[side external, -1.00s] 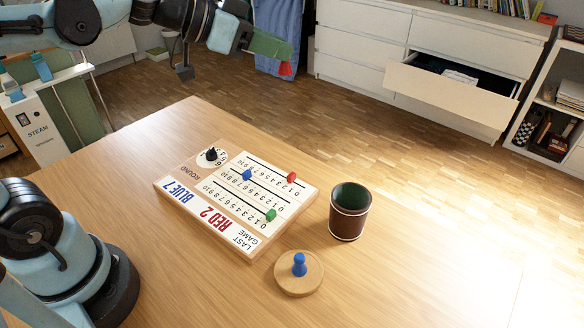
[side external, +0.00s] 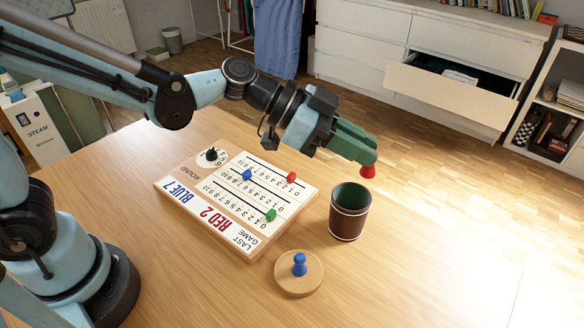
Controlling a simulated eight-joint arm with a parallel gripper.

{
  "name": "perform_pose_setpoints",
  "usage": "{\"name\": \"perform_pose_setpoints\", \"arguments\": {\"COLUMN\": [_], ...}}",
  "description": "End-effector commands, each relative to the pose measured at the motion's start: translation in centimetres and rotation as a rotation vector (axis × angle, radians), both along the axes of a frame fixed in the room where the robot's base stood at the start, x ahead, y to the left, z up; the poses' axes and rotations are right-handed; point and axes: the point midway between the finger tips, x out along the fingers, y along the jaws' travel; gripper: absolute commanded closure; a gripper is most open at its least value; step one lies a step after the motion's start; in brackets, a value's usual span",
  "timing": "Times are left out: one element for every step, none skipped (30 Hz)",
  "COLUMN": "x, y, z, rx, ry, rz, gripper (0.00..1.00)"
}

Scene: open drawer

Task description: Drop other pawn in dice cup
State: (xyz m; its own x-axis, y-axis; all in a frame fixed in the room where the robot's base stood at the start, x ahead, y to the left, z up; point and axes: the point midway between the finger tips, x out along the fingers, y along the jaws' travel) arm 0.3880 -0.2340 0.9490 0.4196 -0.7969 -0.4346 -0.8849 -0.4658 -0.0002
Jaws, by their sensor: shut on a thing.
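My gripper (side external: 367,160) is shut on a red pawn (side external: 368,172), whose lower part shows below the green fingertips. It holds the pawn in the air, in the picture above and slightly right of the dice cup. The dice cup (side external: 346,222) is dark brown with a light band near its base and a green inside. It stands upright on the table, its mouth open; its bottom inside is hidden. A blue pawn (side external: 299,264) stands upright on a round wooden disc (side external: 292,285) in front of the cup.
A white scoreboard (side external: 221,218) with blue, red and green pegs and a black knob lies left of the cup. The wooden table (side external: 420,272) is clear to the right. A white dresser with an open drawer (side external: 450,90) stands beyond the table.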

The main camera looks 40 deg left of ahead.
Motion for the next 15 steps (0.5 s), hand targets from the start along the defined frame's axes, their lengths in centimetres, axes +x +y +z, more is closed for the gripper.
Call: {"name": "perform_pose_setpoints", "arguments": {"x": [0.1, 0.1, 0.1, 0.1, 0.1, 0.1, 0.1, 0.1, 0.1, 0.1, 0.0, 0.0, 0.0, 0.0, 0.0], "y": [0.0, 0.0, 0.0, 0.0, 0.0, 0.0, 0.0, 0.0, 0.0, 0.0, 0.0, 0.1, 0.1, 0.1, 0.1], "z": [-0.6, -0.9, -1.3, -1.5, -1.8, -2.0, -2.2, -2.3, -2.5, -2.6, -2.6, -2.7, -2.7, -2.7, -2.7], "rx": [0.0, 0.0, 0.0, 0.0, 0.0, 0.0, 0.0, 0.0, 0.0, 0.0, 0.0, 0.0, 0.0, 0.0, 0.0], "ry": [0.0, 0.0, 0.0, 0.0, 0.0, 0.0, 0.0, 0.0, 0.0, 0.0, 0.0, 0.0, 0.0, 0.0, 0.0], "rz": [0.001, 0.001, 0.001, 0.001, 0.001, 0.001, 0.001, 0.002, 0.002, 0.002, 0.002, 0.002, 0.002, 0.002, 0.002], "gripper": [1.0, 1.0, 1.0, 1.0, 1.0, 1.0, 1.0, 1.0, 1.0, 1.0, 1.0, 1.0, 1.0, 1.0, 1.0]}}
